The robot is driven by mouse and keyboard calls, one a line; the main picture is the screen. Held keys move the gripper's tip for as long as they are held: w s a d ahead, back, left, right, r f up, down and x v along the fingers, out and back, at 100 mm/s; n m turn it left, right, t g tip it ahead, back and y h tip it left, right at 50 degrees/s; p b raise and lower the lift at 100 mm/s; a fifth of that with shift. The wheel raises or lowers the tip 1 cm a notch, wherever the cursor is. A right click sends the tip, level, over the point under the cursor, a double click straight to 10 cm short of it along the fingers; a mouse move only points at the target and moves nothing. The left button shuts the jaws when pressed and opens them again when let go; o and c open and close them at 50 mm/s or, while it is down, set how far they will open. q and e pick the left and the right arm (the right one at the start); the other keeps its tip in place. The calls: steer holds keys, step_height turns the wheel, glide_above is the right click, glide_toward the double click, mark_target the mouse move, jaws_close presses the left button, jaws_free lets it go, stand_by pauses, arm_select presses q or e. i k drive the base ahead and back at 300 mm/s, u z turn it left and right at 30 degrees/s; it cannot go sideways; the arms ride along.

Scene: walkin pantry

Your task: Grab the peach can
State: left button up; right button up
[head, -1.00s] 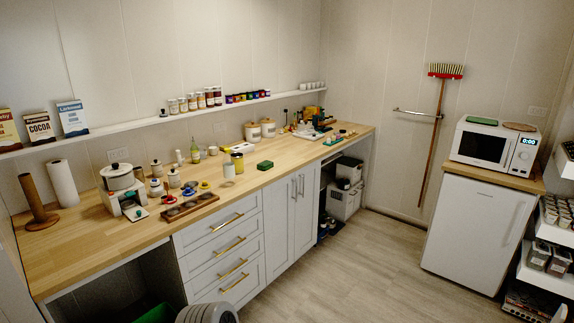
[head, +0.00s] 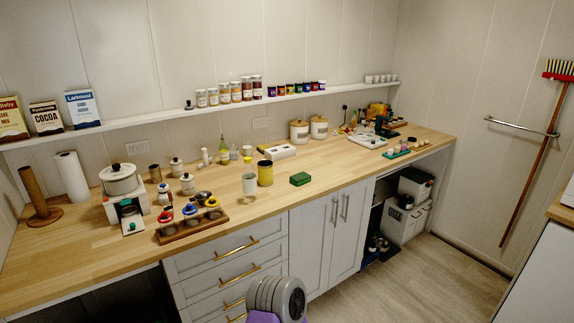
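No label that reads as peach can be made out. A yellow can-like cylinder (head: 265,174) with dark bands stands upright on the wooden counter (head: 330,182), near its middle. A pale whitish-green cylinder (head: 249,186) stands just in front and to the left of it. A small brown-grey can-like cylinder (head: 155,174) stands further left, beside the white pot. I cannot tell which of these is the peach can. Neither of my grippers shows; only a grey and purple part of my own arm is at the bottom edge.
A green block (head: 300,179) lies right of the yellow cylinder. A wooden tray (head: 191,226) with round wells sits at the front edge, small colourful lidded items behind it. A white pot (head: 118,179) stands left. Jars line the wall shelf (head: 220,106). Floor (head: 440,275) is clear at right.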

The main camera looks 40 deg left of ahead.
mark_target(266, 173)
steer(key=i, duration=2.35)
steer(key=u, duration=2.85)
